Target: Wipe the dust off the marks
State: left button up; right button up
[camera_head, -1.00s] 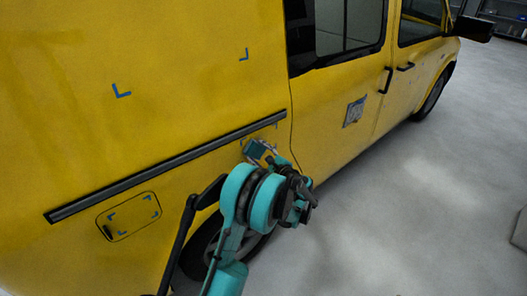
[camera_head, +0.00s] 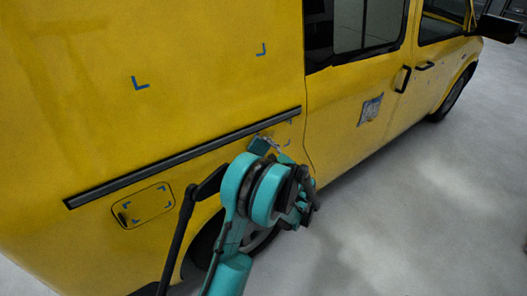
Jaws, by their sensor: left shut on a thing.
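Blue corner marks sit on the yellow van side: one at the upper left (camera_head: 140,83), one further right (camera_head: 262,49), and several small ones on the fuel flap (camera_head: 143,205). More small blue marks (camera_head: 289,122) show just below the dark rail's right end. My left gripper (camera_head: 268,146) is at the panel below the rail, shut on a small blue-grey block (camera_head: 258,145). The block is close to the panel; I cannot tell whether it touches. My own wrist hides much of the gripper. My right gripper is not in view. Dust cannot be made out clearly.
The dark rail (camera_head: 185,157) runs along the van side just above my gripper. The rear wheel (camera_head: 262,240) is behind my arm. The grey floor (camera_head: 420,220) at the right is clear.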

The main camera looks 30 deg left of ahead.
aim_at(282, 133)
pick_arm(q)
jog(key=shift+w+d+r+b, duration=0.1)
jog(key=shift+w+d, duration=0.45)
jog(key=shift+w, duration=0.7)
jog(key=shift+w+d+f+b, duration=0.15)
jog(key=shift+w+d, duration=0.35)
jog(key=shift+w, duration=0.7)
jog(key=shift+w+d+r+b, duration=0.15)
jog(key=shift+w+d, duration=0.4)
jog(key=shift+w, duration=0.7)
jog(key=shift+w+d, duration=0.35)
jog(key=shift+w, duration=0.6)
jog(key=shift+w+d, duration=0.3)
jog(key=shift+w, duration=0.6)
jog(key=shift+f+v, duration=0.1)
jog(key=shift+v, duration=1.4)
jog(key=shift+f+v, duration=0.15)
jog(key=shift+v, duration=1.3)
jog(key=shift+w+d, duration=0.2)
jog(key=shift+d, duration=0.05)
jog(key=v, duration=0.2)
jog(key=shift+s+d, duration=0.1)
jog(key=shift+d, duration=0.3)
jog(key=shift+s+f, duration=0.1)
